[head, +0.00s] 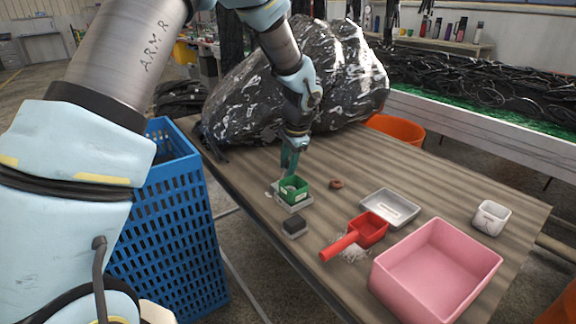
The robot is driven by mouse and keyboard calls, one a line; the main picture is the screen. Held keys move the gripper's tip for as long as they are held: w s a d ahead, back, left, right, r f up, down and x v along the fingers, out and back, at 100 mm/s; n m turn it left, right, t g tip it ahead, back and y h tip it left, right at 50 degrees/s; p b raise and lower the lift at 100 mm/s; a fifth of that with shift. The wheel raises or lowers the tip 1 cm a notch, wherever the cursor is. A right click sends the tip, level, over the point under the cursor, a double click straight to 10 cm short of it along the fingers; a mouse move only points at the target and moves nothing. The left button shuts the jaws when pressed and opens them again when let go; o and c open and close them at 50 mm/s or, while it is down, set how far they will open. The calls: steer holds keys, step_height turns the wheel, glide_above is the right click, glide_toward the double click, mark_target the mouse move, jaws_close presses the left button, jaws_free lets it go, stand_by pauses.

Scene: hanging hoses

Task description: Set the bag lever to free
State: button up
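My gripper (290,166) points down at the left part of the wooden table, close above and behind a small green box (293,191). The green box sits on a grey plate (295,205) and has a pale label and something inside it. The gripper's fingertips are small here, and I cannot tell whether they are open or shut or touching anything. A large shiny black plastic bag (345,75) lies at the back of the table, behind my arm. I cannot make out a bag lever or its setting.
A dark block on a grey pad (294,227), a red scoop (368,231), a grey tray (390,207), a pink bin (437,270), a white cup (491,218) and a brown ring (337,184) are on the table (450,190). A blue crate (170,230) stands left, a hose-covered bench (500,125) behind.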

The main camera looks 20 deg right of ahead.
jaws_close()
stand_by(0.8)
